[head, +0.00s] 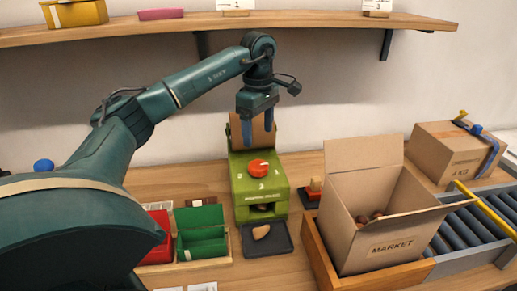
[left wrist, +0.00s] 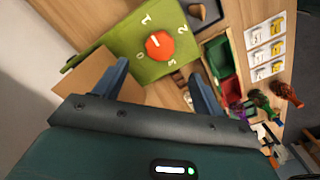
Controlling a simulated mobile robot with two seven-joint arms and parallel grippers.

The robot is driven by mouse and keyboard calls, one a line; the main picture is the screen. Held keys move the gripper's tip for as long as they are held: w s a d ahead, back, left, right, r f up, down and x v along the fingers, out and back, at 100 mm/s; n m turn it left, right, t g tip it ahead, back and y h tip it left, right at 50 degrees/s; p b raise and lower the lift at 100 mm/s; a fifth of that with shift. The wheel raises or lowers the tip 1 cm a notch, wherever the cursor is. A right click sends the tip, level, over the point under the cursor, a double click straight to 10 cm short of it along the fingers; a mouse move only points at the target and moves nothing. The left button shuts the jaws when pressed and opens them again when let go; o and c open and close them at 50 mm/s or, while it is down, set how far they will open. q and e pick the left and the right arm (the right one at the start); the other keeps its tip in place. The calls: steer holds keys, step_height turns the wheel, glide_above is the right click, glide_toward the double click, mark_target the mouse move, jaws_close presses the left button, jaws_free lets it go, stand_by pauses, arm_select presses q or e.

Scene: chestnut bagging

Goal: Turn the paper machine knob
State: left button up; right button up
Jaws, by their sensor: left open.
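The green paper machine (head: 243,193) stands on the table at the centre of the head view. Its round orange-red knob (head: 258,168) sits on the upper face with white digits around it. The knob also shows clearly in the left wrist view (left wrist: 159,47), with a small pale mark on it. My left gripper (head: 258,138) is above and behind the knob, fingers pointing down, near the brown paper sheet (head: 238,133) at the machine's back. Its two fingers (left wrist: 161,82) are spread apart, with nothing between them and not touching the knob. My right gripper is in neither view.
A dark tray (head: 282,245) with a light brown piece lies before the machine. Green (head: 205,249) and red (head: 158,237) bins stand left. An open MARKET box (head: 350,243) with chestnuts stands right, beside a roller conveyor (head: 462,238). A wooden shelf (head: 215,24) hangs above.

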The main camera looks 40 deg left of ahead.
arm_select(q)
steer(key=shift+r, duration=1.55)
